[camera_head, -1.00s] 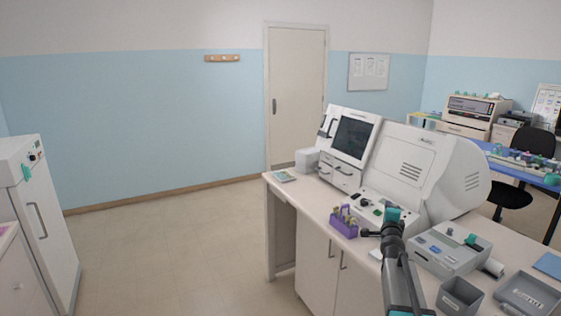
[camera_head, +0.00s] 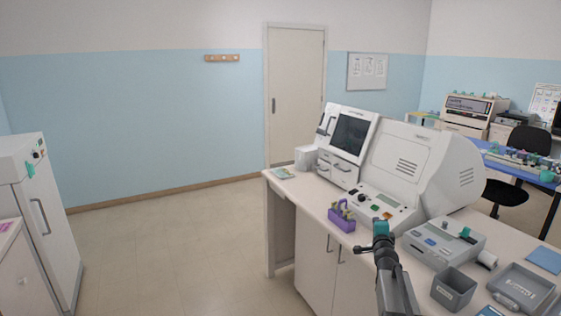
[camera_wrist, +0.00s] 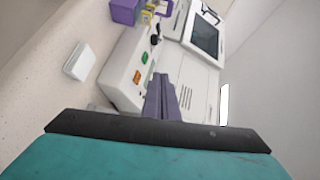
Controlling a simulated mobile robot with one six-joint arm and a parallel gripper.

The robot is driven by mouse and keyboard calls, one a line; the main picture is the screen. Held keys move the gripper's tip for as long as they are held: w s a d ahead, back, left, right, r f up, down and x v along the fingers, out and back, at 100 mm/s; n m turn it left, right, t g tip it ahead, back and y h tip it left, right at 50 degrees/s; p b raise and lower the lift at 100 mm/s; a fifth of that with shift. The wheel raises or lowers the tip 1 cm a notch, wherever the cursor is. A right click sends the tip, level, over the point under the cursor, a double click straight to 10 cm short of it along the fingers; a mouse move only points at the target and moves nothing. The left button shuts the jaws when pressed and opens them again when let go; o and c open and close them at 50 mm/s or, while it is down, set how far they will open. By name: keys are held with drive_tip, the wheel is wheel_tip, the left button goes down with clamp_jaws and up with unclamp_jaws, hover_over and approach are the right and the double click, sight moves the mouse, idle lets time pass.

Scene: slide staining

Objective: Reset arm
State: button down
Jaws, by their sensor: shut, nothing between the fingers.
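My gripper (camera_head: 364,249) is over the front part of the bench (camera_head: 308,212), just in front of the large white analyser (camera_head: 415,165). In the wrist view my gripper's dark fingers (camera_wrist: 161,82) are together and empty, with the analyser's front panel with green and orange buttons behind them. A purple rack (camera_head: 341,221) with small tubes stands on the bench to the left of my gripper. It also shows at the top of the wrist view (camera_wrist: 124,11).
A grey bench device (camera_head: 444,242), an open grey box (camera_head: 453,288) and a grey tray (camera_head: 523,288) stand right of my arm. A small white block (camera_wrist: 80,60) lies on the bench in the wrist view. The floor to the left is clear, up to a white cabinet (camera_head: 50,220).

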drive_tip(key=s+a+f+n+g+y+b, duration=0.15)
drive_tip(key=a+f, duration=0.25)
drive_tip(key=f, duration=0.4)
drive_tip(key=s+a+f+n+g+y, duration=0.1)
drive_tip(key=s+a+f+n, duration=0.2)
drive_tip(key=f, duration=0.4)
drive_tip(key=s+a+f+n+g+y+b, duration=0.1)
drive_tip(key=s+a+f+n+g+y, duration=0.2)
drive_tip(key=f, duration=0.5)
drive_tip(key=s+a+f+n+g+b, duration=0.15)
drive_tip(key=s+a+f, duration=0.25)
drive_tip(key=s+f, duration=0.4)
drive_tip(key=s+a+f+n+g, duration=0.2)
drive_tip(key=s+a+f+g, duration=0.15)
drive_tip(key=s+f, duration=0.5)
drive_tip(key=s+a+f+n+g+b, duration=0.35)
drive_tip(key=s+f+g, duration=0.25)
drive_tip(key=s+f, duration=1.1)
drive_tip(key=s+d+f+n+g+h+b, duration=0.1)
drive_tip(key=s+n+g, duration=0.3)
drive_tip(key=s, duration=1.8)
drive_tip(key=shift+s+d+f+n+g+h, duration=0.2)
drive_tip(key=shift+d+f+n+g+h, duration=0.15)
drive_tip(key=shift+f+g+h, duration=0.3)
